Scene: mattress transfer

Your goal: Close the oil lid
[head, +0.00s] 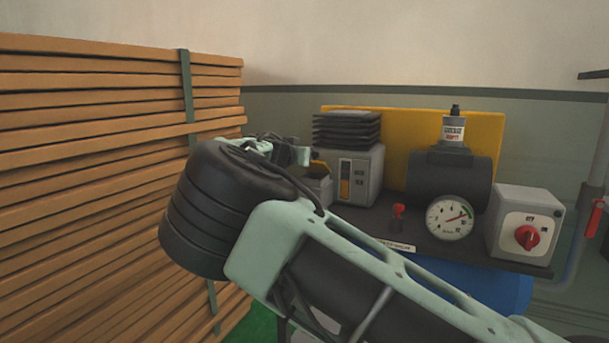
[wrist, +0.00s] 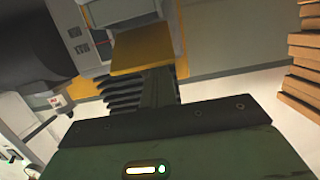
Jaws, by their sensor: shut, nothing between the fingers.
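The oil lid looks to be the small yellow flap (head: 320,167) above a low grey box (head: 319,187) on the machine shelf. In the head view it is small and partly hidden by my wrist, so how far it is open is hard to tell. In the wrist view, the yellow flap (wrist: 142,55) is just beyond my dark fingers. My gripper (head: 298,155) is shut and empty beside the flap; it also shows in the wrist view (wrist: 158,85). I cannot tell whether the fingertips touch the flap.
A grey unit with an orange gauge and black fins (head: 359,173) stands right of the flap. Further right are a black cylinder (head: 430,182), a dial (head: 450,217) and a red-knob switch box (head: 527,230). Stacked wooden slats (head: 90,180) rise close on the left.

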